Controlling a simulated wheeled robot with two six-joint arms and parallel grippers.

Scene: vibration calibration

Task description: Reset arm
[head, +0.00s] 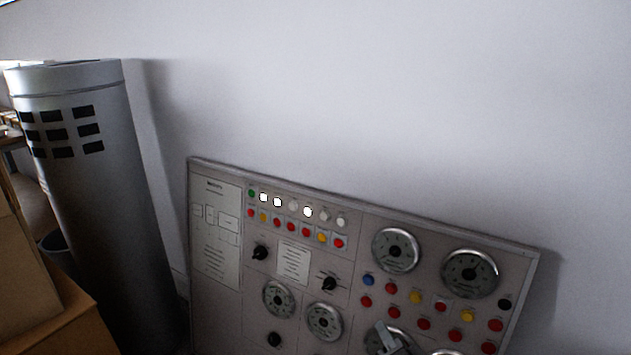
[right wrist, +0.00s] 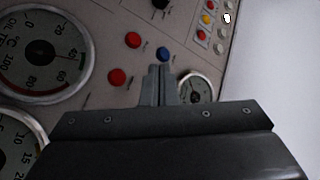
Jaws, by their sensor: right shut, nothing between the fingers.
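The control panel (head: 262,273) stands against the wall, with round gauges, black knobs, coloured buttons and several lit white lamps. My right gripper (head: 386,338) shows at the bottom edge of the head view, in front of a lower gauge. In the right wrist view my right gripper (right wrist: 160,72) has its fingers together with nothing between them. Its tips appear just below a blue button (right wrist: 163,54) and near two red buttons; I cannot tell whether they touch the panel. My left gripper is not in view.
A grey metal cylinder (head: 100,200) with dark square openings stands left of the panel. Cardboard boxes (head: 75,318) are at the lower left. The wall (head: 380,110) above the panel is bare, and the space before it looks clear.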

